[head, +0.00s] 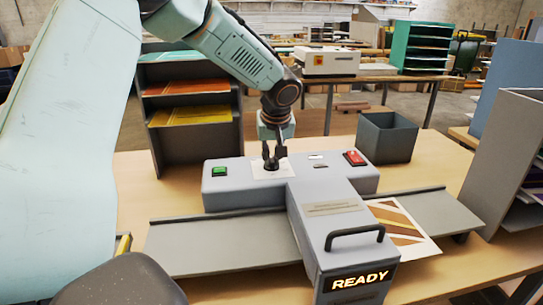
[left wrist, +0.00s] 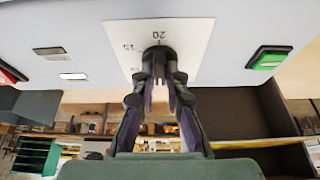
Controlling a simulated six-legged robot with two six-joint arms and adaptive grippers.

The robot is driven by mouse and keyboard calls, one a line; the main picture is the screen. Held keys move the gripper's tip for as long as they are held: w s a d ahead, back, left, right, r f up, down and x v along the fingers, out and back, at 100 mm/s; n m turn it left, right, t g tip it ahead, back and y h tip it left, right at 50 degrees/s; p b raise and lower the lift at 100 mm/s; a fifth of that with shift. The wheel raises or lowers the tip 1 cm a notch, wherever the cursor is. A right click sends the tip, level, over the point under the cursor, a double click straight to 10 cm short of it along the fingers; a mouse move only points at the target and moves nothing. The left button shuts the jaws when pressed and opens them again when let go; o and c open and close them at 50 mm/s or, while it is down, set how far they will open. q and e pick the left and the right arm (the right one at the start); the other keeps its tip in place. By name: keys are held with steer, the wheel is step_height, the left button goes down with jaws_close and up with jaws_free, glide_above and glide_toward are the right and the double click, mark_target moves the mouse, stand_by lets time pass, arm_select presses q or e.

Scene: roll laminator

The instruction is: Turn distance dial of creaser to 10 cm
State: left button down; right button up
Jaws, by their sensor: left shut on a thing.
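The creaser (head: 330,215) is a grey machine on the wooden table, with a lit READY panel at its front. Its distance dial (left wrist: 158,55) is a dark knob on a white scale plate (left wrist: 190,40). The plate also shows in the head view (head: 257,172). A 20 mark is readable by the knob in the left wrist view; the other marks are too small to read surely. My left gripper (head: 272,165) comes down from above and is shut on the dial. Its fingers hide part of the knob. My right gripper is in neither view.
A green button (head: 219,171) and a red switch (head: 354,158) flank the dial on the creaser's top. A striped sheet (head: 400,225) lies at its right. A grey bin (head: 388,137) and a dark shelf (head: 190,120) stand behind.

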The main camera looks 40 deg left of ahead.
arm_select(q)
steer(key=shift+s+a+m+t+h, duration=0.15)
steer(key=shift+m+t+h, duration=0.15)
steer(key=shift+m, duration=0.7)
steer(key=shift+m+p, duration=0.35)
steer(key=shift+m, duration=0.05)
steer(key=shift+r+m+h+p, duration=0.1)
steer(key=shift+m+h+p, duration=0.4)
steer(key=shift+m, duration=0.4)
steer(key=m+p, duration=0.2)
steer(key=p, duration=0.1)
steer(key=m+t+h+p, duration=0.1)
steer(key=m+p, duration=0.1)
steer(key=p, duration=0.1)
steer(key=shift+s+a+m, duration=0.1)
steer(key=shift+a+m, duration=0.1)
steer(key=shift+m, duration=0.1)
steer(key=shift+a+m+h+p, duration=0.1)
steer(key=shift+m+h+p, duration=0.6)
steer(key=shift+m+p, duration=0.7)
steer(key=c, duration=1.4)
jaws_free()
